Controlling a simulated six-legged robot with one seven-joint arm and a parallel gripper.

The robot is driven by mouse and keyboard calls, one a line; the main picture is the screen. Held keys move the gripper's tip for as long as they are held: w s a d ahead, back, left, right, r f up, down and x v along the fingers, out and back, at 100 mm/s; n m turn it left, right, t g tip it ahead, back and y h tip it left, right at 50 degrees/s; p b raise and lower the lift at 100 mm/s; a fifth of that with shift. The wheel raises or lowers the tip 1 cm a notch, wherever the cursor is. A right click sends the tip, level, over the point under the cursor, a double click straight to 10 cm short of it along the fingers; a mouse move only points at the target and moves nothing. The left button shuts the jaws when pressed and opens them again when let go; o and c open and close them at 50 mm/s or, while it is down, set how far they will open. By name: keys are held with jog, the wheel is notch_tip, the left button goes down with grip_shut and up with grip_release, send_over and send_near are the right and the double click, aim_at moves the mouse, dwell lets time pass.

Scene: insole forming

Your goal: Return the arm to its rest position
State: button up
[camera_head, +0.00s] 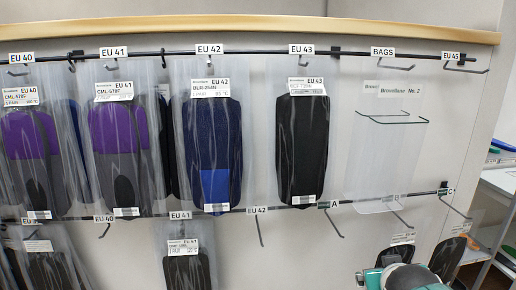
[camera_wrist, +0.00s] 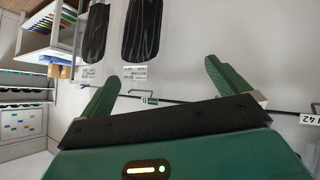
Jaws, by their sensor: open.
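My gripper (camera_wrist: 162,74) shows in the wrist view with its two green fingers spread wide. Nothing is between them. It faces the wall rack, and a thin dark rail (camera_wrist: 185,102) with hooks runs across behind the fingers. In the head view only a teal and grey part of my arm shows at the bottom right edge, in front of the lower rack; the fingers are not visible there.
Bagged insoles hang on the upper rail, including a purple EU 41 pair (camera_head: 118,130), a blue EU 42 pair (camera_head: 212,140) and a black EU 43 pair (camera_head: 302,145). Clear bags (camera_head: 385,160) hang right. The lower EU 42 hook (camera_head: 260,232) is empty. Shelves (camera_wrist: 50,42) stand beside the rack.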

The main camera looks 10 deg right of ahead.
jog(key=s+a+n+g+y, duration=0.1)
jog(key=s+a+y, duration=0.1)
jog(key=s+a, duration=0.3)
jog(key=s+a+g+y, duration=0.2)
jog(key=s+a, duration=0.3)
jog(key=a, duration=0.7)
jog(key=shift+r+n+y, duration=0.3)
jog(key=shift+n+y, duration=0.1)
